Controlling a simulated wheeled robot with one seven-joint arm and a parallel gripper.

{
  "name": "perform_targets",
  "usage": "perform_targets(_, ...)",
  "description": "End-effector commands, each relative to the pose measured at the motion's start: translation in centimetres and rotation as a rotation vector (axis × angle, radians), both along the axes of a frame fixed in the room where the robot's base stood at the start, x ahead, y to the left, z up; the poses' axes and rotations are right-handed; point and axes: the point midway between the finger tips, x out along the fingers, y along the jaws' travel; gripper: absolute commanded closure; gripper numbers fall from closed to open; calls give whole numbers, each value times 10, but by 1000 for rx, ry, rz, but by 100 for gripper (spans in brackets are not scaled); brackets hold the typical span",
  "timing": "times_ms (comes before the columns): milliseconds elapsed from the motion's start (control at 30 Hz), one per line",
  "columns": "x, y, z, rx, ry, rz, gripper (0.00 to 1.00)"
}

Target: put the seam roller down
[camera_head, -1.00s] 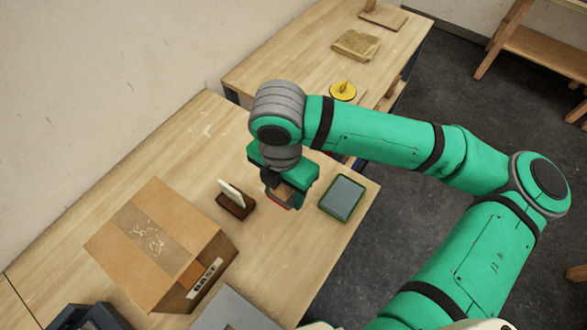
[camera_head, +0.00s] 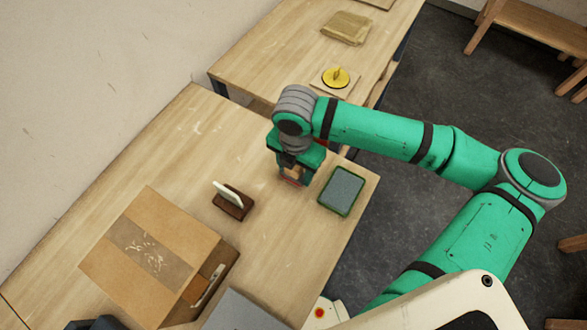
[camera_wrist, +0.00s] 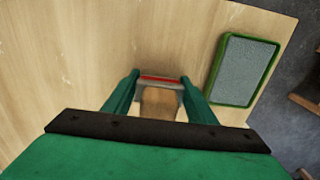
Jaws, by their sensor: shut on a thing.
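My gripper (camera_head: 296,170) is shut on the seam roller, whose wooden part (camera_wrist: 159,103) and red-edged grey end (camera_wrist: 160,80) show between the fingers in the wrist view. In the head view, only a small wood-and-red part of the roller (camera_head: 294,177) shows below the gripper, the rest being hidden. The roller is over bare tabletop, left of a green-rimmed tray with a grey inside (camera_head: 341,190); the tray also shows at the right in the wrist view (camera_wrist: 218,70). I cannot tell whether the roller touches the table.
A large cardboard box (camera_head: 150,255) is at the front left. The table (camera_head: 190,150) is clear behind the holder. A second table behind bears a yellow object (camera_head: 336,77) and folded cloth (camera_head: 346,28).

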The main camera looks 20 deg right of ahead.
Motion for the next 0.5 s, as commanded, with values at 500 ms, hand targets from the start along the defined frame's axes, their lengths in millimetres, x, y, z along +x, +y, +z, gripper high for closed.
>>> perform_targets(500,-1,-3,-11,-1,-1,-6,70)
